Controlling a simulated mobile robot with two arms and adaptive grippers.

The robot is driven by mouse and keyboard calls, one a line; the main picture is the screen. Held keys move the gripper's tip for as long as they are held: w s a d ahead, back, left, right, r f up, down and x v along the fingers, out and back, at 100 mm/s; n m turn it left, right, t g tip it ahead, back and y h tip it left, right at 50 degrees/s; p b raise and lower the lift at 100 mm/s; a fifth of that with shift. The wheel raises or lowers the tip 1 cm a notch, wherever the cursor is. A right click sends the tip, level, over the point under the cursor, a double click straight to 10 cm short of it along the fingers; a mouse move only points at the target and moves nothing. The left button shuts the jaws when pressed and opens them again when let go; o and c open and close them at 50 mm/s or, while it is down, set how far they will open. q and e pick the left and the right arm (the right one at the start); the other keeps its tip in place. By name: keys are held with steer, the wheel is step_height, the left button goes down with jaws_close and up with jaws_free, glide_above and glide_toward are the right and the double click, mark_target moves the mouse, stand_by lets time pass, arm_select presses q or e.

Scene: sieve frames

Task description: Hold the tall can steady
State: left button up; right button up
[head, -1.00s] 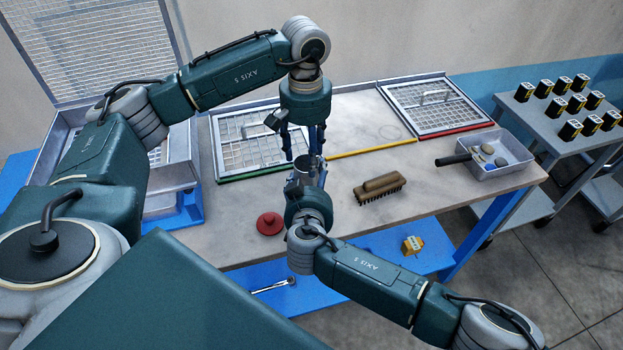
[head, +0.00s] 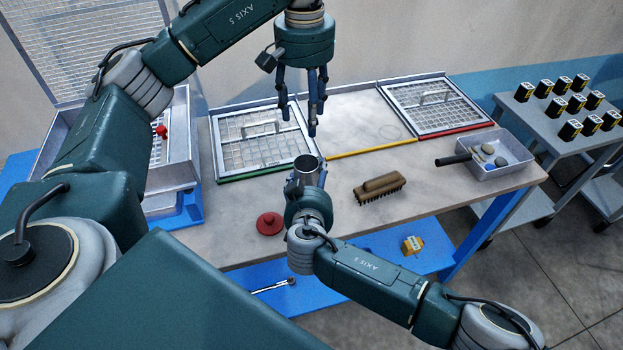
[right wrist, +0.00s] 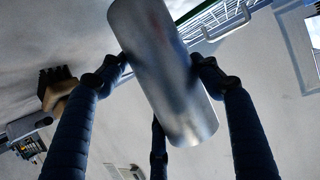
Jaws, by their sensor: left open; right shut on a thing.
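The tall can (head: 307,165) is a plain silver metal cylinder with an open, dark top in the head view. My right gripper (head: 308,187) is shut on it near the front middle of the table. In the right wrist view the can (right wrist: 165,75) sits between the blue fingers of my right gripper (right wrist: 160,75), which touch its sides. My left gripper (head: 302,125) is open and empty, pointing down above and behind the can, apart from it. The can's lower part is hidden by my right gripper in the head view.
A red round lid-like piece (head: 269,223) lies left of the can. A brown brush (head: 380,187) lies to the right. Mesh frames (head: 262,140) (head: 437,103) lie at the back. A grey bin (head: 505,160) stands at the right end. Bare tabletop (head: 350,115) shows between the frames.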

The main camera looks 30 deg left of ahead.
steer(key=o, duration=2)
steer(key=shift+s, duration=0.1)
